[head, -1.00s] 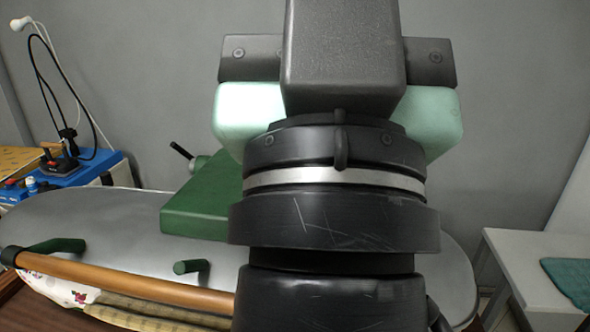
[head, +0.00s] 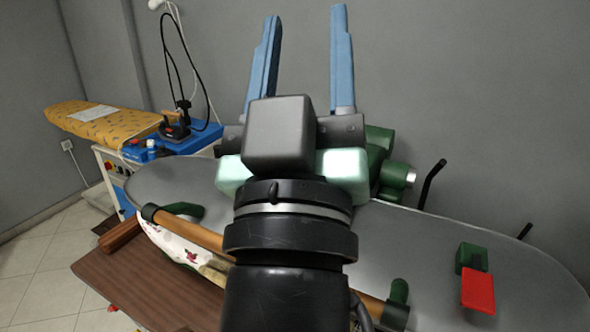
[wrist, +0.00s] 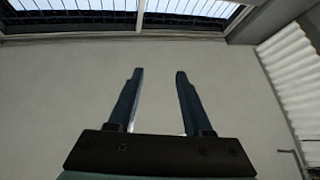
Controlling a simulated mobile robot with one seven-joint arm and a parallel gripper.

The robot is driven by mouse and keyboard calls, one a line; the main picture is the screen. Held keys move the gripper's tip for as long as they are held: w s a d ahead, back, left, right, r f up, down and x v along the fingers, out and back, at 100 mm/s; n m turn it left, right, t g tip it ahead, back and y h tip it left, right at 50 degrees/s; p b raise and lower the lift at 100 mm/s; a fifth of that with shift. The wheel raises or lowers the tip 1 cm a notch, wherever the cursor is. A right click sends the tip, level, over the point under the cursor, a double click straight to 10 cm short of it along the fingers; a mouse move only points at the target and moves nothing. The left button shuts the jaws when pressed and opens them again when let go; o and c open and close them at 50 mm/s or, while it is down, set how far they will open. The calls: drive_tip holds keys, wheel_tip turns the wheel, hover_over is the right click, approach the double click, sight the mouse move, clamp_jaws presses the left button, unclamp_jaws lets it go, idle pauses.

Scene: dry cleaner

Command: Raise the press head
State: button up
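The press head (head: 450,245) is a large grey rounded slab with green fittings, in the head view, spreading from left to right behind my arm. A wooden handle bar (head: 205,236) runs along its front edge on green brackets, and my arm hides its middle. Patterned cloth (head: 172,240) shows below the bar at the left. My gripper (head: 305,35) points upward above the press head, with its two blue fingers wide apart and nothing between them. In the wrist view the open fingers (wrist: 157,75) face the wall, touching nothing.
An ironing board (head: 105,120) and a blue-topped unit with an iron (head: 173,130) stand at the left. A brown wooden surface (head: 150,285) lies in front of the press. A red part (head: 478,291) sits at the right of the slab. The wall is behind; tiled floor is free at left.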

drive_tip(key=shift+o, duration=0.7)
drive_tip(key=w+a+f+n+g+p, duration=0.3)
drive_tip(key=w+f+n+g, duration=0.1)
drive_tip(key=f, duration=0.6)
drive_tip(key=shift+w+n, duration=0.35)
drive_tip(key=shift+n, duration=0.05)
drive_tip(key=s+a+f+n+g+p, duration=0.3)
drive_tip(key=f+n, duration=0.2)
drive_tip(key=f, duration=0.6)
drive_tip(key=s+a+f+n+g+p, duration=0.25)
drive_tip(key=f+n, duration=0.25)
drive_tip(key=f, duration=0.5)
drive_tip(key=p+x, duration=0.2)
drive_tip(key=x, duration=1.1)
drive_tip(key=shift+p, duration=0.35)
drive_tip(key=shift+f, duration=0.1)
drive_tip(key=shift+c, duration=0.2)
clamp_jaws()
